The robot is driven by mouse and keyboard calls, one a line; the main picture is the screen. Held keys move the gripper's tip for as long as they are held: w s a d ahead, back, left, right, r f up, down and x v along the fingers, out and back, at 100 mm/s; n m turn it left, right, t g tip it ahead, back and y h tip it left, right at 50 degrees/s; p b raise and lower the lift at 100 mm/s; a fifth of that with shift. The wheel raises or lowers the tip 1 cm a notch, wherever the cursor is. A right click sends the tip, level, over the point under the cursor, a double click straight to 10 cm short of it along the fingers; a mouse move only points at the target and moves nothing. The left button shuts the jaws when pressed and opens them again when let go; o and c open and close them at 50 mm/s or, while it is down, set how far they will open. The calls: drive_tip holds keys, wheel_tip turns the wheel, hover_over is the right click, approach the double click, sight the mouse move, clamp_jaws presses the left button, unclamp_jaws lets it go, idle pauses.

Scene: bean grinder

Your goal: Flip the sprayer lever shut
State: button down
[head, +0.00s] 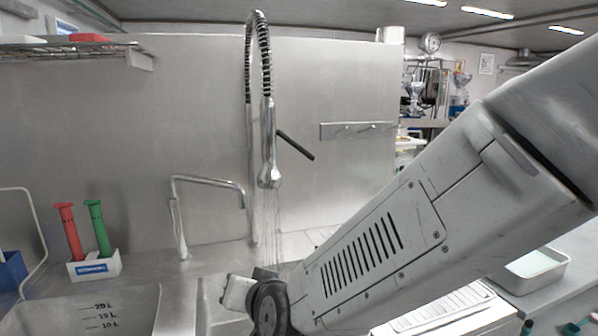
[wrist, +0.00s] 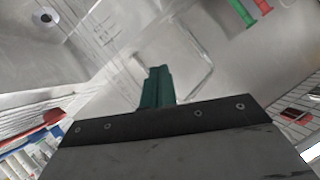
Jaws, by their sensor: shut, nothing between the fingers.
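The sprayer (head: 269,176) hangs from a spring hose over the sink in the head view, and thin streams of water fall from it. Its black lever (head: 295,146) sticks out from the sprayer's right side, slanting down to the right. In the wrist view my gripper (wrist: 157,72) shows as green fingers, closed together with nothing between them. In the head view my wrist is low, below the sprayer and apart from the lever, and the fingertips cannot be made out there. I cannot pick out the sprayer or its lever in the wrist view.
A thin swivel tap (head: 208,181) stands left of the sprayer. A white holder (head: 94,266) with red and green handled tools is further left, beside the sink basin (head: 85,312). A wall rail (head: 357,130) is at the right. Space around the lever is open.

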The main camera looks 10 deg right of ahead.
drive_tip(key=w+d+r+m+t+h, duration=0.3)
drive_tip(key=r+m+t+h, duration=0.1)
drive_tip(key=r+t, duration=0.25)
drive_tip(key=m+t+h, duration=0.5)
drive_tip(key=m+h, duration=0.1)
drive_tip(key=h, duration=0.1)
approach(300, 150)
drive_tip(key=shift+g, duration=0.25)
drive_tip(key=x, duration=0.7)
drive_tip(key=shift+s+r+y, duration=0.1)
drive_tip(key=shift+y, duration=0.3)
